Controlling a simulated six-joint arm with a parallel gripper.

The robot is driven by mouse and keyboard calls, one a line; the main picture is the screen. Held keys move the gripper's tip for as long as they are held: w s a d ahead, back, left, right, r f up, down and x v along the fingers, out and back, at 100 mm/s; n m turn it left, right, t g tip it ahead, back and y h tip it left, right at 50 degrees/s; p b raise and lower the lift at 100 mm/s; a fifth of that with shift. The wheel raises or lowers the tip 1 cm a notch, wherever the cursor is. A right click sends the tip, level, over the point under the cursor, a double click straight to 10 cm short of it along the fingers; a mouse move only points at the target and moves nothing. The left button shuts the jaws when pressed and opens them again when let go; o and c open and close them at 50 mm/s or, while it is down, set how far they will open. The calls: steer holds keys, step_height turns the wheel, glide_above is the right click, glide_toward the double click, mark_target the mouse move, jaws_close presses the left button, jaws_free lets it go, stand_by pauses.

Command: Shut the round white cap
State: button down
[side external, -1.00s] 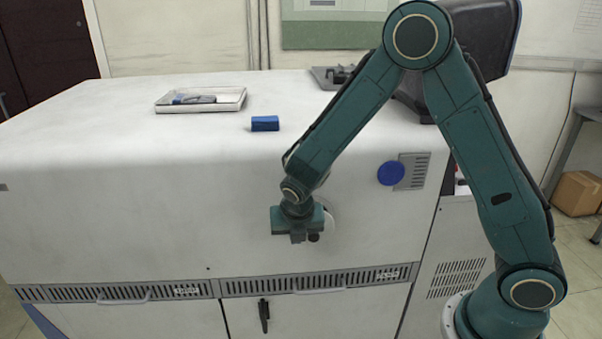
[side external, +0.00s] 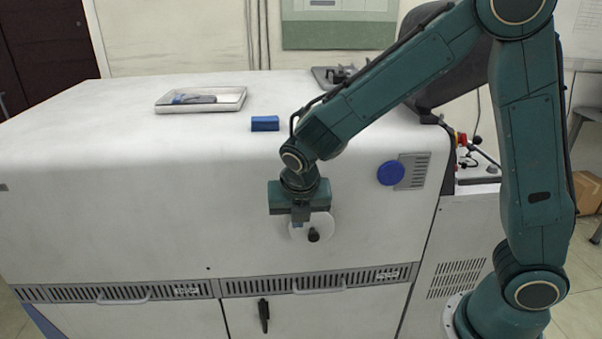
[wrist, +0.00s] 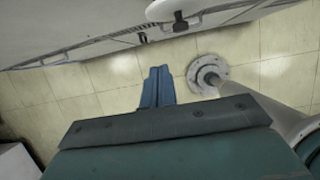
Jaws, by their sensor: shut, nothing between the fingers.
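The round white cap (side external: 325,226) is on the front face of the white machine, with a dark knob (side external: 313,236) low on it. In the wrist view the cap (wrist: 170,9) shows at the top edge, partly cut off. My gripper (side external: 298,224) points down in front of the cap's upper left part and hides some of it. In the wrist view its blue fingers (wrist: 157,88) are together and empty, apart from the cap in the picture. Whether they touch the cap, and how far the cap stands open, I cannot tell.
A blue disc (side external: 391,173) sits beside a grey vent on the face, to the right. A blue block (side external: 265,124) and a shallow tray (side external: 159,106) lie on the machine's top. A dark handle (side external: 264,315) is below the vent strip. The face left of my gripper is clear.

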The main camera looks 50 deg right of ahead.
steer(key=shift+s+a+f+t+h, duration=0.35)
steer(key=shift+s+f+t+h, duration=0.1)
steer(key=shift+s+t+h, duration=0.15)
steer(key=shift+s+a+f+t+h, duration=0.4)
steer(key=shift+s+f+t+h, duration=0.1)
steer(key=shift+s, duration=0.25)
steer(key=shift+s+a+f+t+h, duration=0.35)
steer(key=shift+s+f+t+h, duration=0.15)
steer(key=shift+s, duration=0.15)
steer(key=shift+w+d, duration=0.1)
glide_toward(299, 233)
steer(key=shift+x, duration=2.95)
